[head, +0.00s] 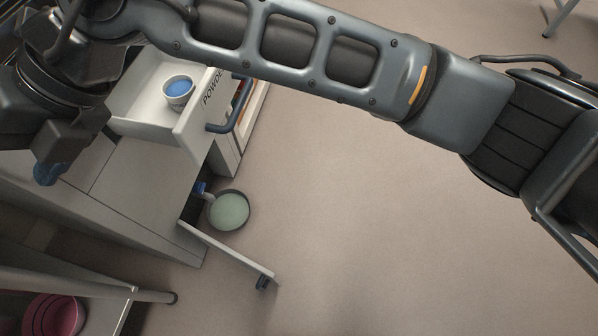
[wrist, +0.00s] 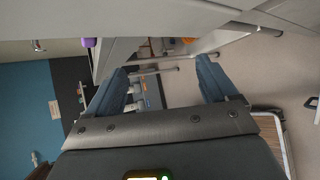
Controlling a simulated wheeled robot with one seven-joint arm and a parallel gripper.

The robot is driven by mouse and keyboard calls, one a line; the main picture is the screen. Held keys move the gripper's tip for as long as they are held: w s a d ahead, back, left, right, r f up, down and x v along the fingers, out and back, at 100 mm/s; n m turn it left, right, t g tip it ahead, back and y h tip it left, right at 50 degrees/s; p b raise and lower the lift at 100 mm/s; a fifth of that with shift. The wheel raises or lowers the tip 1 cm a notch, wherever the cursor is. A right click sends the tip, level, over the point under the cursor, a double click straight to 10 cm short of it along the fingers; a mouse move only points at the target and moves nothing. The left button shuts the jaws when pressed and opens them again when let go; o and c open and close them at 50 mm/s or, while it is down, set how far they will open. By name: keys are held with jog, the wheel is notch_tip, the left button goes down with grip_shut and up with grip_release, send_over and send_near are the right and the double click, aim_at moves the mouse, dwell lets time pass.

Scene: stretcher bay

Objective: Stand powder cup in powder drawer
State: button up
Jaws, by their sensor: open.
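The powder drawer (head: 150,127) is pulled open in the head view, with "POWDER" lettering on its front and a dark blue handle. My gripper (head: 47,172) is at the left edge of the head view, to the left of the drawer and apart from the cup, mostly hidden by my wrist. In the wrist view my gripper (wrist: 163,78) has its two blue fingers wide apart with nothing held between them. I cannot make out the cup there.
A round pan with pale green inside (head: 229,210) sits low beside the cabinet (head: 140,185). A bar with a caster (head: 230,251) juts over the floor. The floor (head: 400,230) to the right is clear.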

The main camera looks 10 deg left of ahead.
jog(key=s+d+r+m+g+y, duration=0.3)
jog(key=s+r+m+g+y, duration=0.15)
jog(key=r+y, duration=0.55)
jog(key=w+d+m+t+y, duration=0.4)
jog(key=d+m+t, duration=0.3)
jog(key=m+t, duration=0.4)
jog(key=w+d+m+t+y, duration=0.35)
jog(key=d+m+t, duration=0.35)
jog(key=m+t, duration=0.4)
jog(key=d+f+m+t+h, duration=0.6)
jog(key=d+f+m+h, duration=0.1)
jog(key=d+m+h, duration=0.25)
jog(key=d+f+m+t+h, duration=0.6)
jog(key=d+m+h, duration=0.3)
jog(key=h, duration=0.2)
jog(key=s+d+f+m+g+h, duration=0.1)
jog(key=s+d+f+g+h, duration=0.2)
jog(key=s+d, duration=0.5)
jog(key=s+d+f+m+g+h, duration=0.2)
jog(key=s+d+f+g+h, duration=0.1)
jog(key=s+d+f, duration=0.2)
jog(key=s+d, duration=0.2)
jog(key=d, duration=0.2)
jog(key=shift+s+f+g, duration=0.35)
jog(key=shift+s, duration=0.05)
